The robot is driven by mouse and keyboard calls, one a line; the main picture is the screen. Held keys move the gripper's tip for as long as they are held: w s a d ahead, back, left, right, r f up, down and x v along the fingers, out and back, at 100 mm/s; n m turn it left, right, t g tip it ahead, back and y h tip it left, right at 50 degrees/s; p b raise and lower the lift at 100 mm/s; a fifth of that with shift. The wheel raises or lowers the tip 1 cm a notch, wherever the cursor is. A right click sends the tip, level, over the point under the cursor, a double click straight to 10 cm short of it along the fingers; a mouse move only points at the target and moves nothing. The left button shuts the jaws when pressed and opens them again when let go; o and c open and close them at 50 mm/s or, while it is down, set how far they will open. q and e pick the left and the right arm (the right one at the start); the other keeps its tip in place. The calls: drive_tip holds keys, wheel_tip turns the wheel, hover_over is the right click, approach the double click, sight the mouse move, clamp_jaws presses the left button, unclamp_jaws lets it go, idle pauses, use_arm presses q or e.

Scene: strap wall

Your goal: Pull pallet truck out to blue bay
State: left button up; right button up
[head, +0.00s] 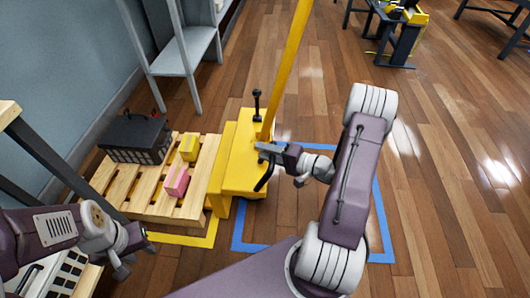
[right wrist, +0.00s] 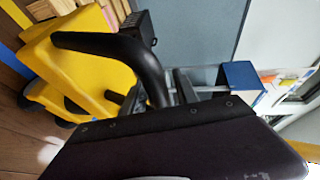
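The yellow pallet truck (head: 238,165) stands at the middle left in the head view, with a tall yellow tiller bar (head: 288,62) and a black curved handle (head: 264,178). Its forks are hidden by the wooden pallet (head: 185,205). The blue bay (head: 386,225) is a blue floor outline; the truck's near end overlaps its left side. My right gripper (head: 266,151) is at the black handle. In the right wrist view the handle (right wrist: 145,62) runs between its fingers (right wrist: 160,95); grip closure is unclear. My left gripper (head: 131,258) is empty, fingers apart, near the pallet's front.
A black crate (head: 135,138), a yellow box (head: 190,147) and a pink box (head: 176,182) sit on the pallet. Yellow floor tape (head: 195,241) borders it. A grey shelf (head: 185,48) stands behind. Wooden floor (head: 440,170) to the right is clear.

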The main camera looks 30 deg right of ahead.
clamp_jaws()
idle(1.2)
